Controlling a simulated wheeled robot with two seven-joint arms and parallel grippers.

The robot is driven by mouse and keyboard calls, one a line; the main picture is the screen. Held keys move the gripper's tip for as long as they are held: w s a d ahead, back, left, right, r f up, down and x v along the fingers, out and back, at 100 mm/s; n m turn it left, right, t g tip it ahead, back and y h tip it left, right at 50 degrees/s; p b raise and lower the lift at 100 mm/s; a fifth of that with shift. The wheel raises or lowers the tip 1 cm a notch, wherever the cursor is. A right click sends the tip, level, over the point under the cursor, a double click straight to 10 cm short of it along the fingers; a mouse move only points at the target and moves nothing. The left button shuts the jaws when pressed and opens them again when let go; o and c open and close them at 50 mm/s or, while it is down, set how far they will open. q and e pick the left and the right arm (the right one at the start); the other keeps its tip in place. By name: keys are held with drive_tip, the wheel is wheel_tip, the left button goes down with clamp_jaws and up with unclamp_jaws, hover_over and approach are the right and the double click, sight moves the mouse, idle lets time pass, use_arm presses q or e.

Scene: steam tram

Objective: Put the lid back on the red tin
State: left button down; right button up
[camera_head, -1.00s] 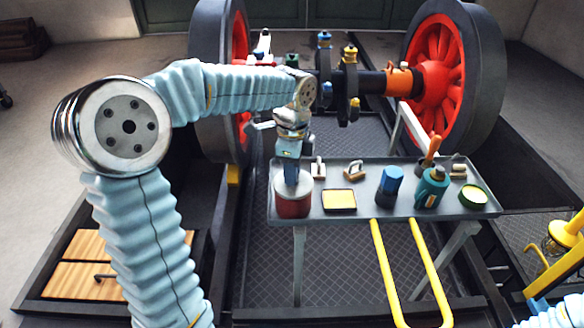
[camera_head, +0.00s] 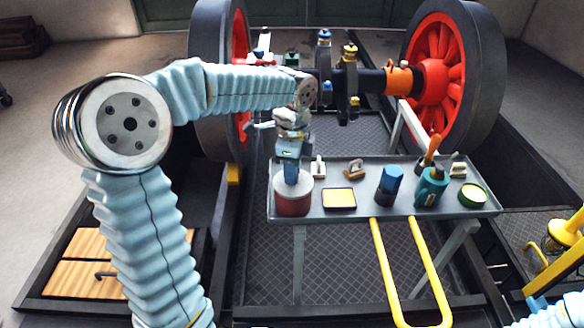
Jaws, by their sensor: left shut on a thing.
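The red tin (camera_head: 293,207) stands upright at the left end of the grey table (camera_head: 365,208). A pale grey round lid (camera_head: 304,188) sits over the tin's top; whether it is fully seated I cannot tell. My left gripper (camera_head: 291,180) points straight down from above and is shut on the lid at its middle. The fingers hide the lid's centre. My right gripper is out of view; only a bit of my right arm shows at the bottom right corner.
Beside the tin lies a yellow-topped flat tin (camera_head: 340,199). Further right stand a blue cylinder (camera_head: 389,185), a teal can (camera_head: 431,187) and a round green-rimmed tin (camera_head: 473,195). Small fittings (camera_head: 355,170) lie behind. A wheel axle with red wheels (camera_head: 440,82) stands beyond the table.

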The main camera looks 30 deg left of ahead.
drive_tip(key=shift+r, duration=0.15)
use_arm(q)
drive_tip(key=c, duration=0.9)
unclamp_jaws()
drive_tip(key=shift+o, duration=0.5)
drive_tip(key=o, duration=0.4)
wheel_tip(320, 180, up, 3)
drive_tip(key=p, duration=0.3)
drive_tip(key=shift+r+p, duration=1.85)
drive_tip(key=shift+r, duration=0.2)
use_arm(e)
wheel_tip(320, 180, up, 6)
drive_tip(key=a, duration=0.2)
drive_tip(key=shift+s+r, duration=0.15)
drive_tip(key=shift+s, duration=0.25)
use_arm(q)
drive_tip(key=shift+c, duration=0.4)
